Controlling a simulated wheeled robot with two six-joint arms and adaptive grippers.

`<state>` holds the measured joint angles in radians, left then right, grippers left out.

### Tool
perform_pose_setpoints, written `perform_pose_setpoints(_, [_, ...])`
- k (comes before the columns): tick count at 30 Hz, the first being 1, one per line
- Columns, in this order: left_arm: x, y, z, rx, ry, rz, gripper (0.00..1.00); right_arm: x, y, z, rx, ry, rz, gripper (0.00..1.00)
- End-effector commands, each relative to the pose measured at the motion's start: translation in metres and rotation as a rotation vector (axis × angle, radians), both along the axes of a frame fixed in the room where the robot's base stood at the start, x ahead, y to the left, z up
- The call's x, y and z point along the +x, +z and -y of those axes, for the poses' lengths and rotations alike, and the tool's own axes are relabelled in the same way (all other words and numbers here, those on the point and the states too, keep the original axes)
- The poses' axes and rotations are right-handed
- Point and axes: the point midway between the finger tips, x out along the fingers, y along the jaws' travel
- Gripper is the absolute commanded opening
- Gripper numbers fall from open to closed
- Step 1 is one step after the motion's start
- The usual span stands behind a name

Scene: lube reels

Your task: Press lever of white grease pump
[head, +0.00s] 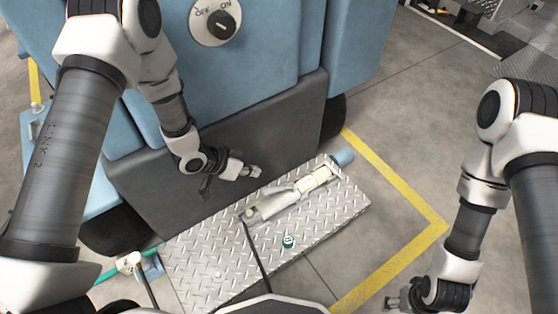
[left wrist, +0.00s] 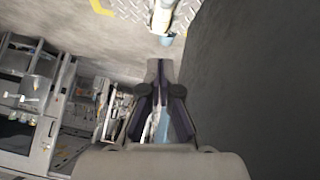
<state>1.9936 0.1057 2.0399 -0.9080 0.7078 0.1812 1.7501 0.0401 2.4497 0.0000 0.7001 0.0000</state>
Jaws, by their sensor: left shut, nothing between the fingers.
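The white grease pump (head: 313,180) lies on a diamond-plate metal step, with a cream-white barrel and a greyish, lever-like part (head: 272,204) reaching toward the lower left. Part of the pump (left wrist: 164,18) also shows at the top of the left wrist view. My left gripper (head: 252,171) is shut and empty, just above and left of the pump, in front of the dark panel. Its closed fingers (left wrist: 158,72) point toward the pump in the left wrist view, apart from it. My right gripper (head: 391,302) is low at the right, far from the pump; its finger opening is unclear.
The blue machine with a dark lower panel (head: 235,150) stands close behind my left gripper. A green-and-white piece (head: 288,241) and a dark hose (head: 257,250) are on the metal step (head: 200,265). A yellow floor line (head: 400,190) runs at the right, with open floor beyond.

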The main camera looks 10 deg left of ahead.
Motion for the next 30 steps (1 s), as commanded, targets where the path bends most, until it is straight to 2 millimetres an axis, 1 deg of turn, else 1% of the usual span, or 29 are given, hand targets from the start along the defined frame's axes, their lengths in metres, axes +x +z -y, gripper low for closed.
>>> perform_pose_setpoints(1, [0.005,-0.002,-0.001,-0.001,0.003,0.014,0.00,0.000,-0.009,0.000,0.000,0.000,-0.001,0.65])
perform_pose_setpoints(3, [0.010,0.001,-0.001,-0.002,0.006,0.027,0.00,-0.001,-0.012,0.000,0.000,0.000,-0.002,0.65])
perform_pose_setpoints(10, [0.012,0.006,-0.001,-0.001,0.007,0.035,0.00,-0.001,-0.011,0.000,0.000,0.000,-0.001,0.65])
perform_pose_setpoints(14, [0.012,0.005,-0.001,-0.001,0.007,0.035,0.00,0.000,-0.011,0.000,0.000,0.000,-0.001,0.65])
perform_pose_setpoints(17, [0.014,0.001,0.001,-0.001,0.007,0.034,0.00,0.000,-0.013,0.000,0.000,0.000,-0.001,0.65])
perform_pose_setpoints(20, [0.019,-0.009,0.006,0.000,0.005,0.035,0.00,0.000,-0.019,0.000,0.000,0.000,0.000,0.65])
perform_pose_setpoints(30, [0.050,-0.065,0.043,-0.001,0.003,0.036,0.00,0.000,-0.046,0.000,0.000,0.000,-0.001,0.65])
